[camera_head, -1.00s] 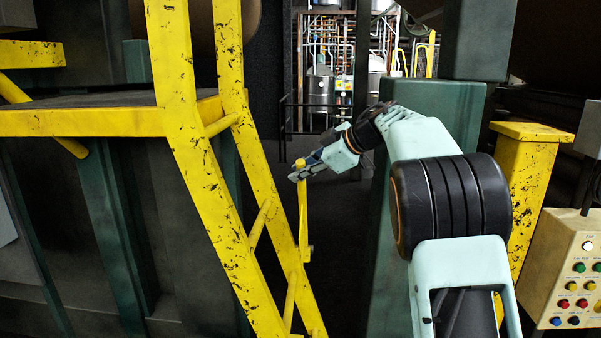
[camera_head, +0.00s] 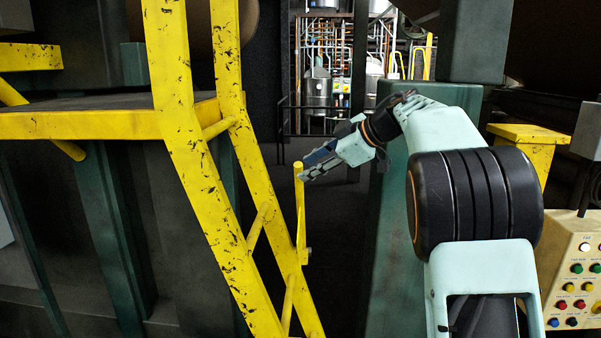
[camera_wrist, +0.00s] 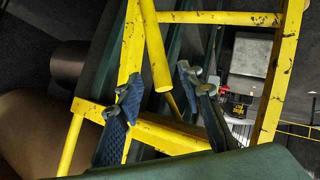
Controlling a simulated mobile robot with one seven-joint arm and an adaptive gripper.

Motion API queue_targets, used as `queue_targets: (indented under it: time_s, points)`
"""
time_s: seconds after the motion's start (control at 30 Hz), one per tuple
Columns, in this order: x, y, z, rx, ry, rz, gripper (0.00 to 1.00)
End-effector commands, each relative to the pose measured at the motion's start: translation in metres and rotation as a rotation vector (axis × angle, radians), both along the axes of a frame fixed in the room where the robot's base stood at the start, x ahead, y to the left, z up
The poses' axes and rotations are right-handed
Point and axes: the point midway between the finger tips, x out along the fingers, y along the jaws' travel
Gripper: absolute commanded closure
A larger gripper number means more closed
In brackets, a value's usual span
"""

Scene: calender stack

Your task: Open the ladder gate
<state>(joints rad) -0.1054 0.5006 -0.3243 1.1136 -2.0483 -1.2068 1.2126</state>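The yellow ladder (camera_head: 205,165) rises to a platform at the left in the head view. A short upright yellow bar (camera_head: 301,215), which looks like the gate's end, stands right of its rails, seen nearly edge-on. My gripper (camera_head: 306,168) is at the bar's top, with its fingertips just to the right. In the wrist view, the two blue-padded fingers of my gripper (camera_wrist: 158,90) are spread apart. A yellow bar (camera_wrist: 155,50) with a rounded end shows in the gap between them, not pinched. I cannot tell whether either finger touches it.
The yellow-edged platform (camera_head: 80,124) lies at the left. A green column (camera_head: 390,240) stands close behind my arm. A control box (camera_head: 572,268) with coloured buttons is at the right. Dark open floor (camera_head: 340,225) lies between the ladder and the column.

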Motion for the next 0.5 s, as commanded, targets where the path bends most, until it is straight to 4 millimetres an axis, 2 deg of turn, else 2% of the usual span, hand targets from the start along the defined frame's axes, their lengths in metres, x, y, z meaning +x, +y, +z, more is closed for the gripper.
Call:
queue_targets:
  time_s: [0.1, 0.2, 0.33, 0.5]
  points:
    - [-0.012, -0.02, 0.015, 0.0, -0.002, -0.004, 0.66]
    - [-0.021, -0.031, 0.026, 0.001, -0.002, -0.002, 0.66]
    - [-0.029, -0.042, 0.034, 0.0, 0.0, -0.002, 0.66]
    - [-0.034, -0.047, 0.039, 0.0, 0.001, 0.0, 0.66]
